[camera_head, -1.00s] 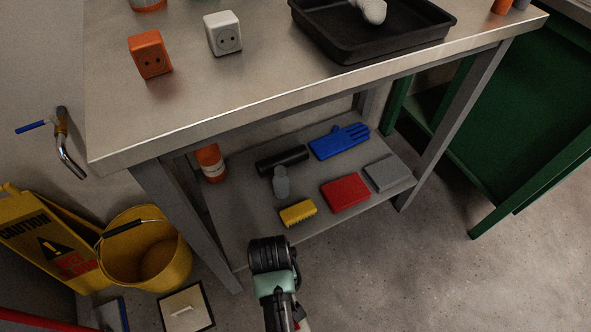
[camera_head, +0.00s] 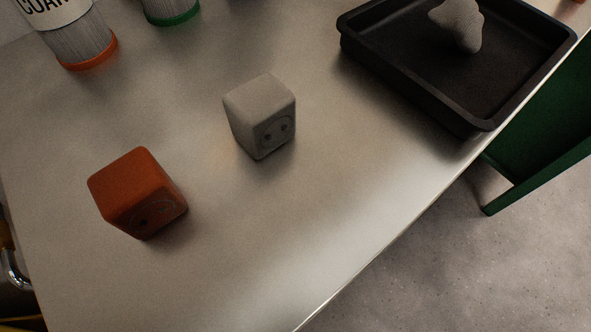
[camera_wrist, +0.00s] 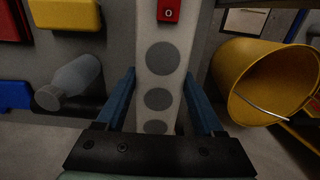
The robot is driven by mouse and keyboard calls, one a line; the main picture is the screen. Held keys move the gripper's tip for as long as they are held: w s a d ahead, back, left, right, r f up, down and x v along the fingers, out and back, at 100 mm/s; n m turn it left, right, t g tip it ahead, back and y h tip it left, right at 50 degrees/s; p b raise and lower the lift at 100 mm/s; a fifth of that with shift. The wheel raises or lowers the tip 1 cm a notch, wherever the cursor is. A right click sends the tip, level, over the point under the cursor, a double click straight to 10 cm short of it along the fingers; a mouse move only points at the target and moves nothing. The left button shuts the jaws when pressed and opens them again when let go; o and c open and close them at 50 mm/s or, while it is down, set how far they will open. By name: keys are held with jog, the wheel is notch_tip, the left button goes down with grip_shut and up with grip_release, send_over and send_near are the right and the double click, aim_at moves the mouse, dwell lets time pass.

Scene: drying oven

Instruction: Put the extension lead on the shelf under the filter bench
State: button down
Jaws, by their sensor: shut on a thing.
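In the wrist view my gripper (camera_wrist: 158,88) is shut on the extension lead (camera_wrist: 160,30), a white strip with grey round sockets and a red switch. The strip runs away between the two blue fingers. The grey shelf (camera_wrist: 114,40) shows beside it, on the left. I cannot tell whether the lead touches the shelf. In the head view the metal top of the filter bench (camera_head: 220,220) fills most of the picture; the shelf and my gripper are out of that view.
The bench top holds orange (camera_head: 135,190) and grey (camera_head: 258,112) socket blocks and a black tray (camera_head: 480,118).

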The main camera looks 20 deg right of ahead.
jog(key=shift+f+b, duration=3.15)
jog(key=shift+f, duration=1.8)
jog(key=shift+f, duration=0.1)
grip_release()
notch_tip(320, 180, up, 12)
jog(key=p, duration=0.6)
jog(key=shift+p, duration=0.4)
